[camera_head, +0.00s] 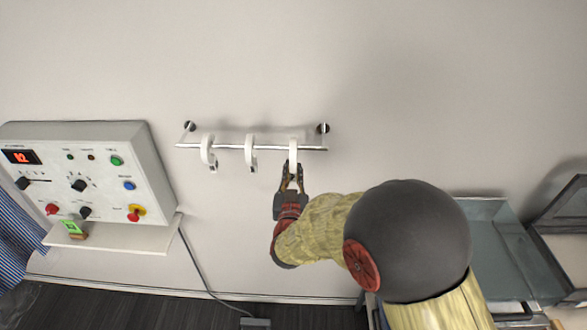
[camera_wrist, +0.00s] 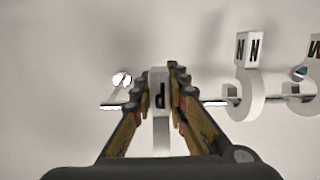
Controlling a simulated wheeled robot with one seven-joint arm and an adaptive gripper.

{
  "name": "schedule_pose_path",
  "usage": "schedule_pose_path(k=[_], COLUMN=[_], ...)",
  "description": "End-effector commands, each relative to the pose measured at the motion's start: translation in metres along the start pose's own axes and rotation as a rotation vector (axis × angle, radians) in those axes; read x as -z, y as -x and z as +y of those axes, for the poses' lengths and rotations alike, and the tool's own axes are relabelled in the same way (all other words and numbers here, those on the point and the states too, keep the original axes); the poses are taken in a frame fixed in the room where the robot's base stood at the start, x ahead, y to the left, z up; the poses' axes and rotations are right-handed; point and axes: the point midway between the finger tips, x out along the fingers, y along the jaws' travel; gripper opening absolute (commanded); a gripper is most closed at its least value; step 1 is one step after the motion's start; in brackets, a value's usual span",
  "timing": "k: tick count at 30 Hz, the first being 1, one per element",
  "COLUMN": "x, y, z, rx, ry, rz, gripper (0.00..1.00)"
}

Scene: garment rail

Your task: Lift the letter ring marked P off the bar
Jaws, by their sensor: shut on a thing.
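The bar (camera_head: 228,146) is a thin metal rod mounted on the pale wall, with three white letter rings along it. My gripper (camera_head: 292,172) is shut on the rightmost ring (camera_head: 293,150), which still appears to be at the bar. In the wrist view, my gripper (camera_wrist: 160,88) has its fingers on both sides of this white ring (camera_wrist: 161,135). A dark letter mark on it shows between the fingers, partly hidden; it looks like a P. Bar (camera_wrist: 214,102) shows on both sides of the fingers. Whether the ring's hook bears on the bar is hidden.
The middle ring (camera_head: 250,153), marked N in the wrist view (camera_wrist: 246,82), and the left ring (camera_head: 207,151) hang apart from my gripper. A control panel (camera_head: 90,175) is at left. Wall above the bar is clear.

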Motion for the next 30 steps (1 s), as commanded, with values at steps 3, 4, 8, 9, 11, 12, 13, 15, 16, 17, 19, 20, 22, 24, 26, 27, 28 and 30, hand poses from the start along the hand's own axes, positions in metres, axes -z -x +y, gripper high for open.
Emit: schedule_pose_path(k=[3, 4, 8, 9, 11, 12, 13, 15, 16, 17, 19, 20, 22, 24, 26, 27, 28, 30], x=[0.0, 0.0, 0.001, 0.001, 0.001, 0.001, 0.001, 0.0, 0.0, 0.0, 0.0, 0.0, 0.0, 0.0, 0.001, 0.001, 0.001, 0.0], y=[0.006, 0.007, 0.01, 0.01, 0.01, 0.01, 0.01, 0.01, 0.01, 0.01, 0.011, 0.012, 0.016, 0.021, 0.025, 0.029, 0.032, 0.038], z=[0.0, 0.0, 0.0, 0.0, 0.0, 0.0, 0.0, 0.0, 0.0, 0.0, 0.0, 0.0, 0.0, 0.0, -0.001, -0.001, -0.001, -0.001], rx=[0.001, 0.001, 0.0, 0.0, 0.0, 0.0, 0.0, 0.0, 0.0, 0.0, 0.0, 0.0, 0.0, 0.0, 0.001, 0.002, 0.002, 0.001], ry=[0.0, 0.0, -0.001, -0.001, 0.0, 0.0, 0.0, 0.0, 0.0, 0.0, 0.0, 0.0, 0.0, 0.0, 0.0, -0.001, 0.0, 0.0], rz=[0.0, 0.001, 0.001, 0.001, 0.001, 0.001, 0.001, 0.001, 0.001, 0.001, 0.001, 0.001, 0.001, 0.001, 0.002, 0.002, 0.001, 0.0], gripper=[0.0, 0.0, 0.0, 0.0, 0.0, 0.0, 0.0, 0.0, 0.0, 0.0, 0.0, 0.0, 0.0, 0.0, 0.0, 0.0, 0.0, 0.0])
